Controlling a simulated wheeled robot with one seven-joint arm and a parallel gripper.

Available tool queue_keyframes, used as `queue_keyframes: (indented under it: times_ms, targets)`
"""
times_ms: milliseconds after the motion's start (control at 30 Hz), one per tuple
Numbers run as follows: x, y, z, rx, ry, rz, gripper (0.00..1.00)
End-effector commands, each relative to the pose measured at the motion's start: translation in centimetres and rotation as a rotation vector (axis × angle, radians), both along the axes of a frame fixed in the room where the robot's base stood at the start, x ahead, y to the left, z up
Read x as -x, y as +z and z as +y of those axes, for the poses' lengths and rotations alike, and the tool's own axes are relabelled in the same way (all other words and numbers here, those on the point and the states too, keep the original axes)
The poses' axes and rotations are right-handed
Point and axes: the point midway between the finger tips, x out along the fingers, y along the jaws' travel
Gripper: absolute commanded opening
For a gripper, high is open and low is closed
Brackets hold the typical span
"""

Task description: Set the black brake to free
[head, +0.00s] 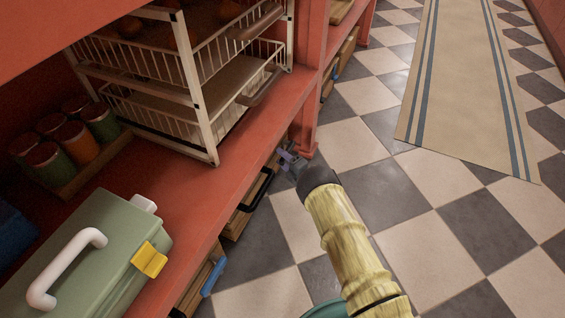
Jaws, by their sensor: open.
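A black bar (257,189) shows on the front of a wooden box (237,222) under the red shelf in the head view. It looks like the black brake, but I cannot tell whether it is set or free. My gripper (287,157) is just beyond this bar, by the shelf's front edge and close to a red post. It is small and partly hidden by my dark wrist. It is open, with nothing visible between its fingers, and appears apart from the bar.
The red shelf (205,200) overhangs the boxes. It bears a white wire rack (205,125), several lidded canisters (75,145) and a green case (110,235). A blue bar (214,277) is nearer. The checkered floor (430,210) at right is clear, with a rug (455,85) beyond.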

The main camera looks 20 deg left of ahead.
Motion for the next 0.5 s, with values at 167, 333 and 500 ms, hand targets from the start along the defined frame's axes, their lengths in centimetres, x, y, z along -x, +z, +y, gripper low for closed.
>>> queue_keyframes:
  times_ms: [167, 333, 500]
  targets:
    - [-0.04, 0.07, 0.07, 0.0, 0.0, 0.0, 0.47]
    - [-0.02, 0.05, 0.04, 0.001, 0.0, 0.0, 0.28]
    - [-0.01, 0.03, 0.03, 0.001, 0.0, 0.0, 0.0]
